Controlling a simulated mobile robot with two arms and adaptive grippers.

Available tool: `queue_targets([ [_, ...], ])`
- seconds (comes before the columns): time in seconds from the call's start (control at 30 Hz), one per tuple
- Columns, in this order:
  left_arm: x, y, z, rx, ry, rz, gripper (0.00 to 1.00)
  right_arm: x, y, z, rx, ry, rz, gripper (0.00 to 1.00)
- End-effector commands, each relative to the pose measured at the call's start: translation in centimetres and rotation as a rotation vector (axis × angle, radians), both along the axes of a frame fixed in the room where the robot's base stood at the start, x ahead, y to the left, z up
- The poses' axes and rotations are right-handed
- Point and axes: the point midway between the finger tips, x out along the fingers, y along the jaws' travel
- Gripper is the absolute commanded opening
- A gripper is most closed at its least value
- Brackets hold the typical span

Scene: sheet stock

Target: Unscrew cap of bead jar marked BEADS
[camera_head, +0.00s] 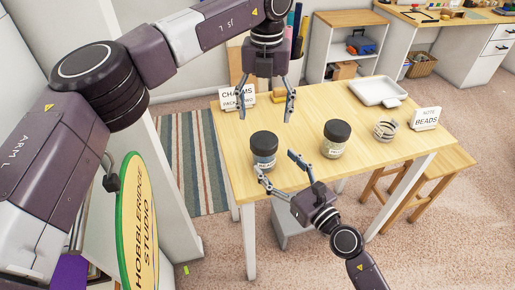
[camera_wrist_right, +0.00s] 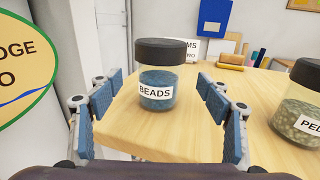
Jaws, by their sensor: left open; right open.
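The bead jar (camera_head: 264,151) stands upright at the table's front left, with a dark cap and blue contents. In the right wrist view the jar (camera_wrist_right: 157,90) shows its BEADS label, and its dark cap (camera_wrist_right: 160,51) is on. My right gripper (camera_head: 282,168) is open in front of the jar; in the right wrist view its fingers (camera_wrist_right: 160,105) stand apart to either side of the jar, with no clear contact. My left gripper (camera_head: 280,104) is open and empty, pointing down above and behind the jar.
A second dark-capped jar (camera_head: 335,139) with pale contents stands to the right.

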Motion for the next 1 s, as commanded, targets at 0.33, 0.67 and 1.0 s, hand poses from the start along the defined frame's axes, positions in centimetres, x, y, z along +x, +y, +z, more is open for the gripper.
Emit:
queue_targets([
  [0.33,0.0,0.0,0.0,-0.001,0.000,0.001,0.70,4.4,3.0,0.1,0.004,0.001,0.001,0.71],
  [0.67,0.0,0.0,0.0,-0.001,0.000,0.001,0.70,5.8,4.0,0.0,0.002,0.000,0.000,0.71],
  [1.0,0.0,0.0,0.0,-0.002,0.000,0.001,0.70,5.8,4.0,0.0,0.003,0.001,0.000,0.52],
])
